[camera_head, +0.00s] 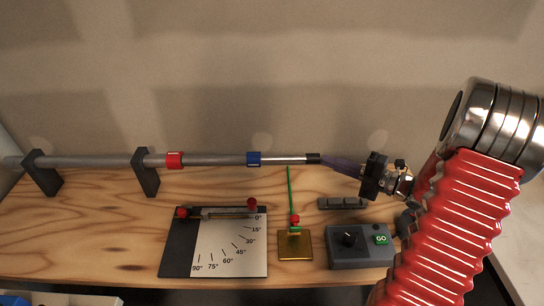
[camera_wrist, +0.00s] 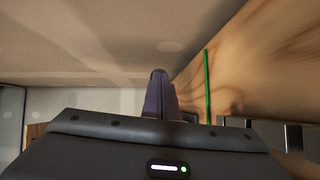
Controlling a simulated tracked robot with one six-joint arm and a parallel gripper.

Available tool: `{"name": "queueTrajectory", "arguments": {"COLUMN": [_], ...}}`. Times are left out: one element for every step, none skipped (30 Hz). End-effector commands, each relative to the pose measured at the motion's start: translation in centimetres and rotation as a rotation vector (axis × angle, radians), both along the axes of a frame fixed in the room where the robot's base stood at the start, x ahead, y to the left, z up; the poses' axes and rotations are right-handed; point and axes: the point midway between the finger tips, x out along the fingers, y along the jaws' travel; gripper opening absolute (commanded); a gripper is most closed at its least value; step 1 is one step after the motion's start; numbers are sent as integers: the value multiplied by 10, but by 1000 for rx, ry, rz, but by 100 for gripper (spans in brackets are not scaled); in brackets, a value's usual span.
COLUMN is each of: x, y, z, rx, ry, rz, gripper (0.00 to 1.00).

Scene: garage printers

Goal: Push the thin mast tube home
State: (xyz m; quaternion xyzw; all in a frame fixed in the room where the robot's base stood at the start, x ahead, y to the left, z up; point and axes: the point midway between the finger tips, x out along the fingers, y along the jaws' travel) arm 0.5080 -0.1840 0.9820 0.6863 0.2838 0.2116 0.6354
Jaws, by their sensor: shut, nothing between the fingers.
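The mast lies level along the back of the bench, a grey tube (camera_head: 95,161) with a red collar (camera_head: 174,160) and a blue collar (camera_head: 253,158). The thin mast tube (camera_head: 283,159) sticks out to the right of the blue collar and ends in a black cap (camera_head: 313,158). My gripper (camera_head: 324,161) is shut and empty, with its purple fingers pointing left at the cap. The fingertips look to be at the cap; I cannot tell whether they touch. In the wrist view my fingers (camera_wrist: 160,96) point ahead and a dark round end shows just beyond their tips.
Two dark brackets (camera_head: 146,172) hold the grey tube. In front are an angle board (camera_head: 231,248), a brass plate (camera_head: 296,246) with a green upright rod (camera_head: 290,190), a grey block (camera_head: 341,203) and a control box (camera_head: 359,257) marked GO. The wall is close behind.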

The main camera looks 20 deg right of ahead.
Motion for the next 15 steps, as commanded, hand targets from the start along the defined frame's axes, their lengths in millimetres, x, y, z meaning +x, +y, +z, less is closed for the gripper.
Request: {"name": "queueTrajectory", "arguments": {"x": [0,0,0,0,0,1,1,1,1,1,1,1,1,1,2], "y": [1,1,2,2,2,3,3,3,4,4,4,5,5,5,6], "z": [0,0,0,0,0,0,0,0,0,0,0,0,0,0,0], "rx": [0,0,0,0,0,0,0,0,0,0,0,0,0,0,0], "ry": [0,0,0,0,0,0,0,0,0,0,0,0,0,0,0], "rz": [1,1,1,1,1,1,1,1,1,1,1,1,1,1,1], "gripper": [0,0,0,0,0,0,0,0,0,0,0,0,0,0,0]}}
